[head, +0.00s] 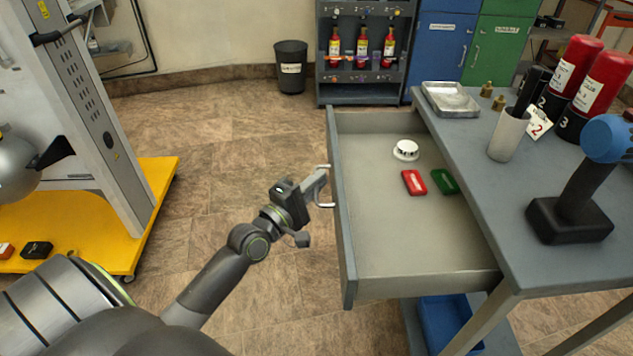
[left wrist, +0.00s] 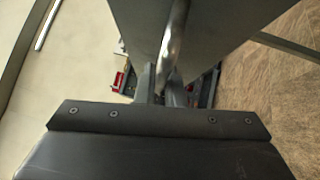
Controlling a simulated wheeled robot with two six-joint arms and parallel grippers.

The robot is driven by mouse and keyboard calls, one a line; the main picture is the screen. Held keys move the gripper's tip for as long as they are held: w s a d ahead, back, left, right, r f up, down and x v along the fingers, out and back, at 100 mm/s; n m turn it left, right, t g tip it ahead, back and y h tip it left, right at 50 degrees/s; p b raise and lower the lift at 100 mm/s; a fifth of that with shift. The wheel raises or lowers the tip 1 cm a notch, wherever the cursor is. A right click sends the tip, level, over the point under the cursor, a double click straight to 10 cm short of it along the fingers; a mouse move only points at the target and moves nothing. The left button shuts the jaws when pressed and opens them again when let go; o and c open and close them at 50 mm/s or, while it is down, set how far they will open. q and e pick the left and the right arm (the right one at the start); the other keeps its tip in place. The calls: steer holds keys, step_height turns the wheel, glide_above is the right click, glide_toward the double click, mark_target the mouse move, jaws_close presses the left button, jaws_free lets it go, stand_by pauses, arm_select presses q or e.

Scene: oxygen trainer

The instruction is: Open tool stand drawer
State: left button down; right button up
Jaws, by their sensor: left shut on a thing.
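The tool stand drawer (head: 400,245) is pulled out to the left from the grey tool stand (head: 545,268). Its inside shows a white round piece (head: 406,150), a red block (head: 413,182) and a green block (head: 444,181). My left gripper (head: 318,186) is at the drawer's front panel, shut on the metal drawer handle (head: 326,204). In the left wrist view the handle (left wrist: 176,40) runs down between the fingers (left wrist: 160,88). My right gripper is not in view.
A metal tray (head: 450,100), a white cup (head: 507,136), red cylinders (head: 601,85) and a black stand with a blue top (head: 570,218) are on the tool stand. A yellow platform (head: 140,215) stands at the left. Floor between is clear.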

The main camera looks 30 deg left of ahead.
arm_select(q)
steer(key=c, duration=1.5)
jaws_free()
steer(key=shift+s+f, duration=0.1)
steer(key=shift+s, duration=0.05)
